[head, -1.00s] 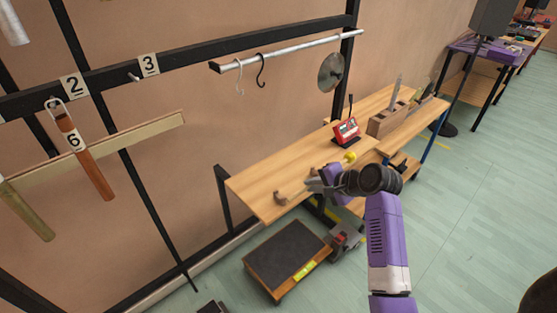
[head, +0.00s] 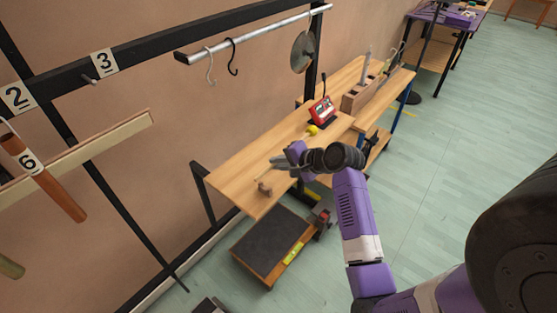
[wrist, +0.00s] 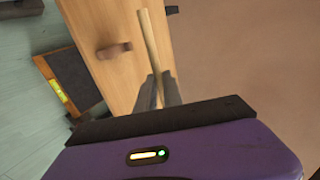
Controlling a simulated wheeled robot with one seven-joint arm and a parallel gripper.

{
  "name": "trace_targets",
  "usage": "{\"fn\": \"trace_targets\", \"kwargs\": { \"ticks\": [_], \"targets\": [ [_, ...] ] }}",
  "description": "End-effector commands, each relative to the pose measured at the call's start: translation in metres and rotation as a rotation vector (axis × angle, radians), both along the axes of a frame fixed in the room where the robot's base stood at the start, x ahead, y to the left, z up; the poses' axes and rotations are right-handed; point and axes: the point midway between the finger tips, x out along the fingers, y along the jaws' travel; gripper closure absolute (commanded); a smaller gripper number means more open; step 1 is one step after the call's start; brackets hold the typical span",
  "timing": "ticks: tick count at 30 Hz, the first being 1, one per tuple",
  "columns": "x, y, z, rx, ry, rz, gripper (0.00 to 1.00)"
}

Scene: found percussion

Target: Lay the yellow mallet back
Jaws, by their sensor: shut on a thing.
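My gripper (head: 279,162) is shut on the yellow mallet, over the wooden bench (head: 235,166). The mallet's round yellow head (head: 313,130) shows beyond my wrist, near the red device. Its pale wooden handle (wrist: 150,45) runs up from between my fingers (wrist: 160,90) in the wrist view; the head is hidden there. A small brown wooden rest (head: 265,187) stands near the bench's front end, and also shows left of the handle in the wrist view (wrist: 114,50). The mallet appears apart from this rest.
A red device (head: 321,111) and a wooden block with upright tools (head: 359,95) stand farther along the bench. A dark-topped platform (head: 272,245) lies on the floor below. A rail with hooks (head: 232,57) and a metal disc (head: 302,52) hangs above. Much of the benchtop is bare.

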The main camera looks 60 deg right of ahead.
Motion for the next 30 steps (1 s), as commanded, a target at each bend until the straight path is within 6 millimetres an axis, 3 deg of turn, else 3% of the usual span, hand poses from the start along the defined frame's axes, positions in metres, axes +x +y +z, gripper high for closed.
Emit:
{"fn": "trace_targets", "kwargs": {
  "ticks": [6, 15, 30],
  "targets": [
    [0.000, 0.000, -0.029, 0.000, 0.001, 0.000, 1.00],
    [0.000, 0.000, -0.054, 0.001, 0.001, 0.001, 1.00],
    [0.000, 0.000, -0.060, 0.000, 0.000, 0.000, 1.00]
  ]
}}
